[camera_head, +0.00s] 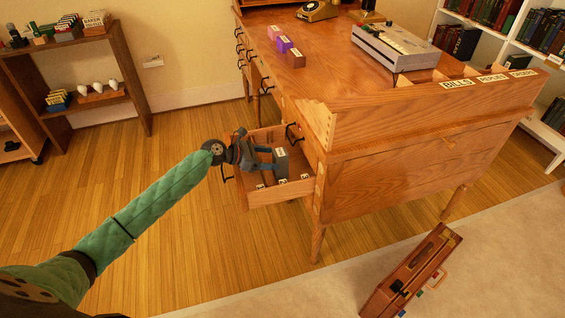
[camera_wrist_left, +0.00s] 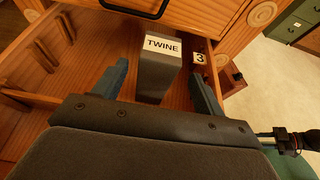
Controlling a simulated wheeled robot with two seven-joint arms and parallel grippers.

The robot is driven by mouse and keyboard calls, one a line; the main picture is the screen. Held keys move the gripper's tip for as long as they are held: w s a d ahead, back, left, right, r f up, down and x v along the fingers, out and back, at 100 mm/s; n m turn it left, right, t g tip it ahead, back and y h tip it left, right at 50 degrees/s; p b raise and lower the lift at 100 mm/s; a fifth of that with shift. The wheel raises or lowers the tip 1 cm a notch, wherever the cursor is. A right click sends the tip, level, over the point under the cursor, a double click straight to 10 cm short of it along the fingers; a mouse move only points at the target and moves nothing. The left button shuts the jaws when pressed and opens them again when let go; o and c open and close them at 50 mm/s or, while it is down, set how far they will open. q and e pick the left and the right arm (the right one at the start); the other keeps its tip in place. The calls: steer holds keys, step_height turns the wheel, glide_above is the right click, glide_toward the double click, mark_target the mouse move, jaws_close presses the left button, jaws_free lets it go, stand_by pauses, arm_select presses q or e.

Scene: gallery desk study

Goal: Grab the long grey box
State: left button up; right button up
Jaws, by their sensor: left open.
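The long grey box (camera_head: 282,156) lies in an open wooden drawer (camera_head: 285,196) of the desk. In the left wrist view the grey box (camera_wrist_left: 158,78) carries a white label reading TWINE. My left gripper (camera_head: 267,158) reaches into the drawer from the left. In the wrist view its two blue fingers (camera_wrist_left: 158,70) are open, one on each side of the box, with visible gaps. My right gripper is not in view.
The wooden desk (camera_head: 400,140) stands right behind the drawer, with a grey machine (camera_head: 395,48) and small coloured boxes (camera_head: 284,44) on top. A brown case (camera_head: 412,272) lies on the rug. Shelves stand at left and right. The floor left of the drawer is clear.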

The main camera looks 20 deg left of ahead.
mark_target(285, 159)
arm_select(q)
steer(key=shift+x, duration=3.5)
steer(key=shift+w+a, duration=0.15)
steer(key=shift+a, duration=0.05)
steer(key=shift+c, duration=0.2)
steer(key=c, duration=1.1)
